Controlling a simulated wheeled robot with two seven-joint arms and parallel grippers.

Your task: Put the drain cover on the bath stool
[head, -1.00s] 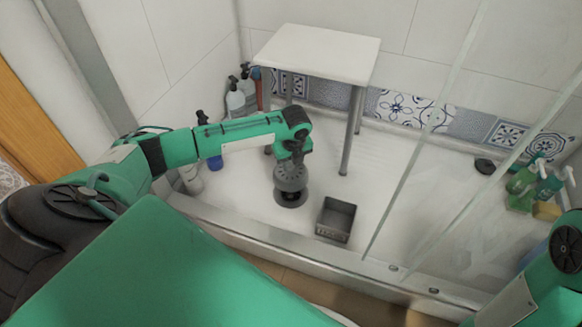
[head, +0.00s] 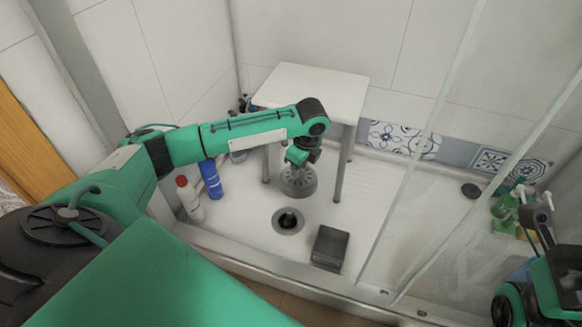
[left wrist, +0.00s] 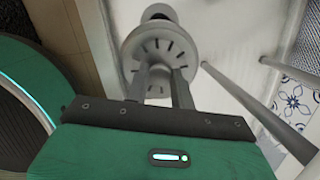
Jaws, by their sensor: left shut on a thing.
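The drain cover (head: 298,184) is a grey round piece with slots. My left gripper (head: 300,167) is shut on it and holds it raised above the shower floor, in front of the bath stool. In the left wrist view the two fingers (left wrist: 161,76) grip the slotted drain cover (left wrist: 157,46). The bath stool (head: 315,90) has a white rectangular top and grey legs; its top is bare. The open drain (head: 288,220) is a dark hole with a grey ring in the floor.
A grey open box (head: 330,247) stands on the floor in front. A white bottle (head: 190,198) and a blue bottle (head: 211,180) stand at left. A glass panel (head: 425,150) crosses the right side. Green bottles (head: 505,207) stand behind it.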

